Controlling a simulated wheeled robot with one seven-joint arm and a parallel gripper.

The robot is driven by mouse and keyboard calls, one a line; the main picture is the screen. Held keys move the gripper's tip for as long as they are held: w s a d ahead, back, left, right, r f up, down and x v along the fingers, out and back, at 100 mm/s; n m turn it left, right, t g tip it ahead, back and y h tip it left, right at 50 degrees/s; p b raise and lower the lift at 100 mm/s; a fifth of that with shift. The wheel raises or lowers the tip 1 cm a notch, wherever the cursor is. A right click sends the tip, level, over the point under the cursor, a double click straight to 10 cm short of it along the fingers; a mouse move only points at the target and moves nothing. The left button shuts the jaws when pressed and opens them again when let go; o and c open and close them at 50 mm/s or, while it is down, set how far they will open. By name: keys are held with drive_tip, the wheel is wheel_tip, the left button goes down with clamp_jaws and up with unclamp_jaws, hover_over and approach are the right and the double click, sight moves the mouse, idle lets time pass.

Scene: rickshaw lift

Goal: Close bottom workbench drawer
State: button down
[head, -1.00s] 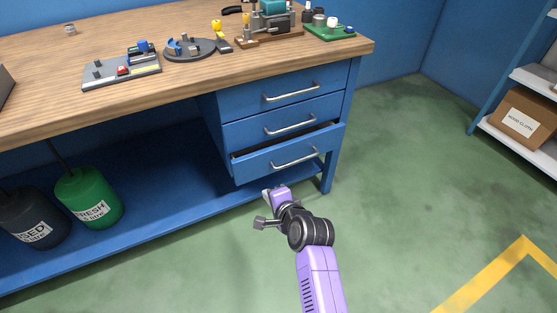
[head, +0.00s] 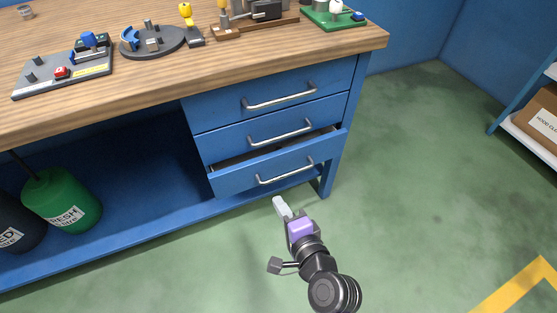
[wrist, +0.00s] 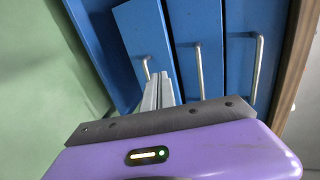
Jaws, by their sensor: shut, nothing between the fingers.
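The bottom workbench drawer (head: 240,178) is blue with a metal bar handle (head: 286,171). It stands partly open, with a dark gap along its top edge. In the wrist view the bottom drawer (wrist: 143,38) is the leftmost of the drawer fronts. My gripper (head: 281,206) is shut and empty, in front of and below the bottom drawer in the head view, apart from it there. In the wrist view the closed fingers (wrist: 158,92) point toward the drawer fronts and overlap the bottom drawer's handle; I cannot tell whether they touch.
The middle drawer (head: 235,145) and top drawer (head: 225,107) are closed. The wooden worktop (head: 150,72) overhangs them and holds several fixtures. A workbench leg (head: 328,178) stands right of the drawers. Green floor (head: 420,180) is clear to the right. A green container (head: 60,200) sits on the lower shelf.

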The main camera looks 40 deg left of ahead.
drive_tip(key=shift+w+a, duration=0.1)
drive_tip(key=shift+a, duration=0.05)
drive_tip(key=b, duration=0.5)
approach(255, 159)
drive_tip(key=a+f, duration=0.1)
drive_tip(key=w+a+f, duration=0.1)
drive_tip(key=a+f, duration=0.1)
drive_tip(key=shift+w+f, duration=0.15)
drive_tip(key=shift+f, duration=0.1)
drive_tip(key=shift+w+a+r, duration=0.1)
drive_tip(key=shift+w+a, duration=0.15)
drive_tip(key=shift+a, duration=0.35)
drive_tip(key=a, duration=0.1)
drive_tip(key=w+a+b, duration=0.1)
drive_tip(key=a+b, duration=0.1)
drive_tip(key=a, duration=0.1)
drive_tip(key=shift+w, duration=0.35)
drive_tip(key=shift+w+a+r, duration=0.1)
drive_tip(key=shift+a, duration=0.05)
drive_tip(key=shift+r, duration=0.1)
